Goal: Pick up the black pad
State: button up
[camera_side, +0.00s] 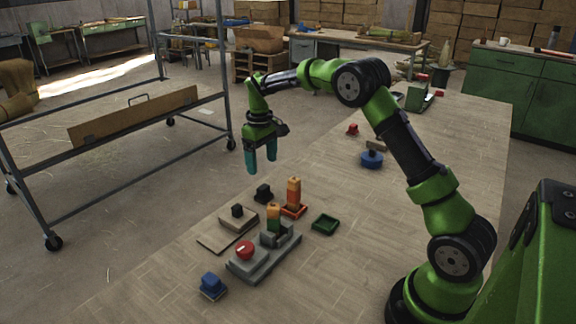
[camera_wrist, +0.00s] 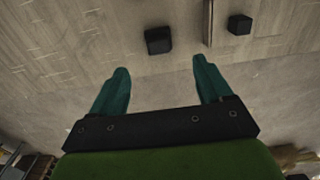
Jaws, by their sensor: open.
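A small black block (camera_side: 263,194), which may be the black pad, stands on the table near its left edge in the side view. A second black piece (camera_side: 238,210) sits on a flat wooden board (camera_side: 240,222) closer to the camera. My gripper (camera_side: 261,164) hangs above and apart from these, teal fingers pointing down, open and empty. In the wrist view my gripper (camera_wrist: 161,68) is spread with nothing between its fingers. Two black blocks show beyond the fingertips there, a larger one (camera_wrist: 158,40) and a smaller one (camera_wrist: 240,24); I cannot tell which is the pad.
A grey fixture (camera_side: 262,258) with a red button and a stacked orange-green piece stands nearby. An orange stack in a red tray (camera_side: 295,210), an empty green tray (camera_side: 325,224) and a blue block (camera_side: 212,284) surround it. A blue round piece (camera_side: 371,160) lies farther back.

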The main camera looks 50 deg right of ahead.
aim_at(263, 187)
notch_tip(263, 187, down, 10)
jog(key=shift+w+d+f, duration=0.15)
jog(key=shift+f, duration=0.1)
dwell(0.3)
jog(key=shift+c, duration=0.4)
jog(key=c, duration=1.1)
notch_tip(263, 187, up, 10)
jog(key=shift+r, duration=0.1)
